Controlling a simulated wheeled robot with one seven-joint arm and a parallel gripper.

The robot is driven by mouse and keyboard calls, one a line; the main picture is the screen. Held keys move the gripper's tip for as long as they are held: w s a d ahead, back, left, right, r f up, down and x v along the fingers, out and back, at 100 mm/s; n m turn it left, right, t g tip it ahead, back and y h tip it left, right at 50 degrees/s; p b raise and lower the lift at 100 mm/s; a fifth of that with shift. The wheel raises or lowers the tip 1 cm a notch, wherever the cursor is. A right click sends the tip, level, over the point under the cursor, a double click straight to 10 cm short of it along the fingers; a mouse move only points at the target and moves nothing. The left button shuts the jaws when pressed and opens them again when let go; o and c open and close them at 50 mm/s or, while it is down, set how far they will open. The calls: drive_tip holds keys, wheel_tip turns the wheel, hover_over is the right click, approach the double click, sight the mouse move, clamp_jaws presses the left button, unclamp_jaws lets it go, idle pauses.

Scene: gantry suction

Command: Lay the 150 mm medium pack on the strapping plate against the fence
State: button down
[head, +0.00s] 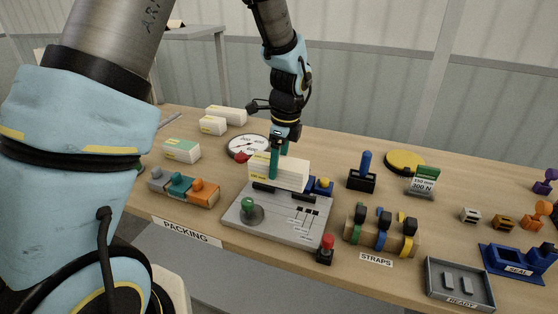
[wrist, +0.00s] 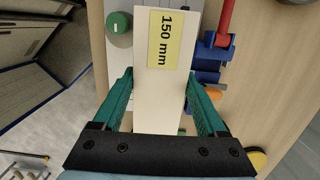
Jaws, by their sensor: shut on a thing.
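The 150 mm medium pack (wrist: 160,75) is a cream block with a yellow label reading "150 mm" in the wrist view. In the head view the pack (head: 290,173) is over the back part of the grey strapping plate (head: 285,222). My gripper (wrist: 160,92) is shut on it, with a green finger on each side; it also shows in the head view (head: 278,160). I cannot tell whether the pack touches the plate. The fence is not clearly seen; dark and blue parts show at the plate's back edge, partly hidden by the pack.
A green knob (head: 252,209) stands on the plate's front left and a red-topped post (head: 326,245) at its front right corner. A round gauge (head: 247,146) is behind. Coloured blocks (head: 183,187) lie left, strap rolls (head: 382,232) right. Other packs (head: 182,150) stand back left.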

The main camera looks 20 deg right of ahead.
sight(279, 178)
drive_tip(key=shift+f+b, duration=1.45)
drive_tip(key=shift+f, duration=1.25)
drive_tip(key=shift+p, duration=0.5)
drive_tip(key=shift+f+b, duration=0.85)
drive_tip(key=shift+f, duration=0.75)
unclamp_jaws()
drive_tip(key=shift+r, duration=0.1)
drive_tip(key=r, duration=0.3)
drive_tip(key=r+b, duration=0.1)
drive_tip(key=r, duration=0.3)
drive_tip(key=s+d+r+b, duration=0.1)
drive_tip(key=r, duration=0.2)
drive_tip(key=shift+r, duration=0.3)
drive_tip(key=shift+w, duration=0.1)
